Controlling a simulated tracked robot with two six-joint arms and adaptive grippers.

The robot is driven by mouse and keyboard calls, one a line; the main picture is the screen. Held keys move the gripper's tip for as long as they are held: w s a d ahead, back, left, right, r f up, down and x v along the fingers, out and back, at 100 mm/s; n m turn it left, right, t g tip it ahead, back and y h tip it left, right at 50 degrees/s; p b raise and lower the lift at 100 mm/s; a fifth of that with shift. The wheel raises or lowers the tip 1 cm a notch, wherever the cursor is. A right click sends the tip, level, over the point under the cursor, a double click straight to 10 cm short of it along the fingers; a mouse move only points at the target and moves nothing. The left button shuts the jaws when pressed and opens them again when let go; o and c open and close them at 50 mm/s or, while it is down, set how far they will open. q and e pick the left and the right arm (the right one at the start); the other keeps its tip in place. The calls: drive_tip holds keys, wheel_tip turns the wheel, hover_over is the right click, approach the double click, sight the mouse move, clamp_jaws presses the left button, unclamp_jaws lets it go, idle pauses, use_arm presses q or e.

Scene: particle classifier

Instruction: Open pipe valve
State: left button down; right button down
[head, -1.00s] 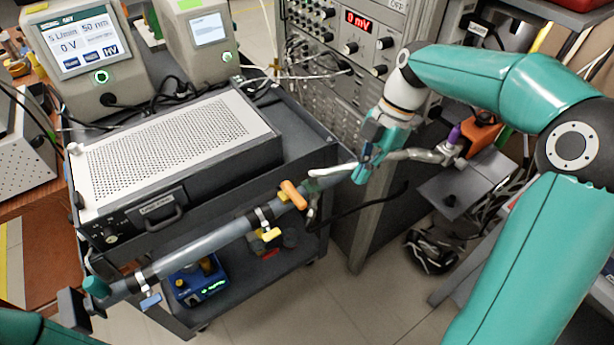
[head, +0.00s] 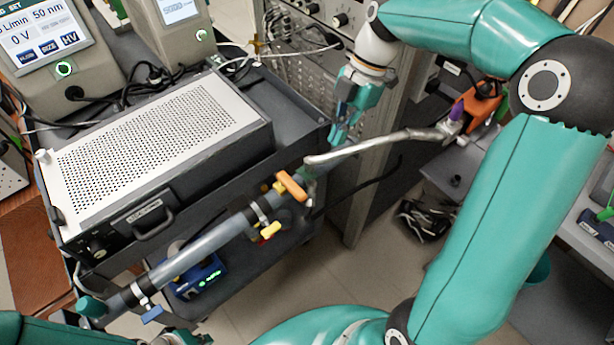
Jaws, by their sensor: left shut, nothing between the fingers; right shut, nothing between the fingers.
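A grey pipe (head: 205,245) runs diagonally along the front side of the cart. It carries an orange valve handle (head: 291,186) near its upper right end, turned across the pipe. A yellow handle (head: 271,230) and a blue handle (head: 152,314) sit lower along it. My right gripper (head: 338,138) points down, shut and empty, above and to the right of the orange handle and apart from it.
A perforated white-topped box (head: 160,135) stands on the dark cart. A bent metal tube (head: 380,144) runs from the pipe's right end to an orange device (head: 475,105). An instrument rack stands behind my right gripper. Open floor (head: 320,275) lies right of the cart.

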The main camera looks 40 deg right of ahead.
sight(292, 186)
drive_tip(key=a+f, duration=0.2)
drive_tip(key=f, duration=0.1)
drive_tip(key=a+f, duration=0.2)
drive_tip(key=a+f+p, duration=0.1)
drive_tip(key=a+f, duration=0.1)
drive_tip(key=f, duration=0.1)
drive_tip(key=shift+s+a+f, duration=0.3)
drive_tip(key=shift+s+a, duration=0.05)
drive_tip(key=shift+a, duration=0.05)
drive_tip(key=shift+a+f, duration=0.1)
drive_tip(key=shift+a, duration=0.25)
